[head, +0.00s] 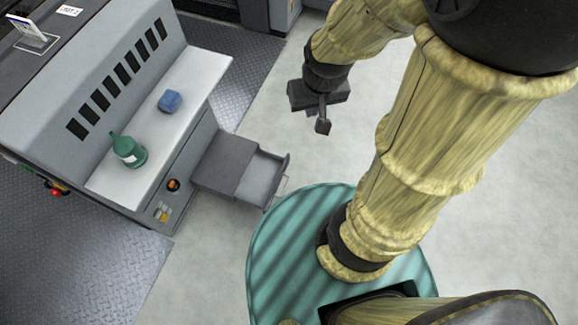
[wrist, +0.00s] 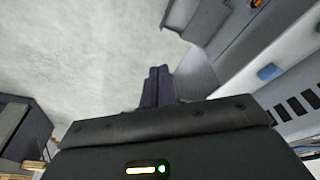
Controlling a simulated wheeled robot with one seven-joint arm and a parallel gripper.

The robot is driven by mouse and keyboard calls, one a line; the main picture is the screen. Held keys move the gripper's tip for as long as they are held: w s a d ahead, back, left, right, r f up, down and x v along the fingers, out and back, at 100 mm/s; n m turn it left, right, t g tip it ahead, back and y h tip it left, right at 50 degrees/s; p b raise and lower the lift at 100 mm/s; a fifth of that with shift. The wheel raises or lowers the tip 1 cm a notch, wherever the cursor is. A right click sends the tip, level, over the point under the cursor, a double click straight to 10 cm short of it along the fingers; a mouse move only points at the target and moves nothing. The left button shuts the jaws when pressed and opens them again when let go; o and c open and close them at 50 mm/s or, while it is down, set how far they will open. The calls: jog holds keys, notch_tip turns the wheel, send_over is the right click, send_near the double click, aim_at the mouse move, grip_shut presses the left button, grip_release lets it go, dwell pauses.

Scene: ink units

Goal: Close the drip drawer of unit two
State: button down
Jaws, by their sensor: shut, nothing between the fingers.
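The drip drawer (head: 262,177) stands pulled out from the lower front of the grey unit (head: 190,150), with its open tray and thin front handle facing right in the head view. A grey cover hides its inner part. The drawer also shows in part at the top of the wrist view (wrist: 197,20). My gripper (head: 323,126) is shut and empty. It hangs above the floor, up and to the right of the drawer in the head view, apart from it. Its two fingers (wrist: 157,76) lie together in the wrist view.
A green bottle (head: 129,150) and a blue block (head: 169,101) stand on the unit's white ledge (head: 205,75). An orange knob (head: 173,185) sits on the front left of the drawer. Pale floor (head: 262,125) is clear between gripper and drawer. My teal base is close below the drawer.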

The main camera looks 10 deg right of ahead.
aim_at(284, 167)
jog(key=shift+f, duration=0.1)
jog(key=w+d+f+m+t+y+b, duration=0.1)
jog(key=w+f+m+b, duration=0.4)
jog(key=f+b, duration=0.9)
jog(key=w+d+f+m+y+b, duration=0.3)
jog(key=f+m+b, duration=0.8)
jog(key=f, duration=2.1)
jog(key=w+d+f+m+t+y+b, duration=0.1)
jog(key=w+d+f+m+y+b, duration=0.2)
jog(key=f+b, duration=1.4)
jog(key=w+d+f+m, duration=0.2)
jog(key=w+f+m, duration=0.2)
jog(key=f+m, duration=0.2)
jog(key=shift+w+d+f+t, duration=0.3)
jog(key=shift+w+d+f, duration=0.1)
jog(key=shift+f, duration=0.05)
jog(key=b+x, duration=0.2)
jog(key=x, duration=0.2)
jog(key=a+r+b+x, duration=0.1)
jog(key=b+x, duration=0.2)
jog(key=x, duration=0.1)
jog(key=b+x, duration=0.2)
jog(key=x, duration=0.2)
jog(key=shift+w+a+r+b, duration=0.15)
jog(key=shift+w+a+b, duration=0.2)
jog(key=shift+w, duration=0.15)
jog(key=shift+w+a+r, duration=0.2)
jog(key=shift+w+a, duration=0.1)
jog(key=shift+a, duration=0.1)
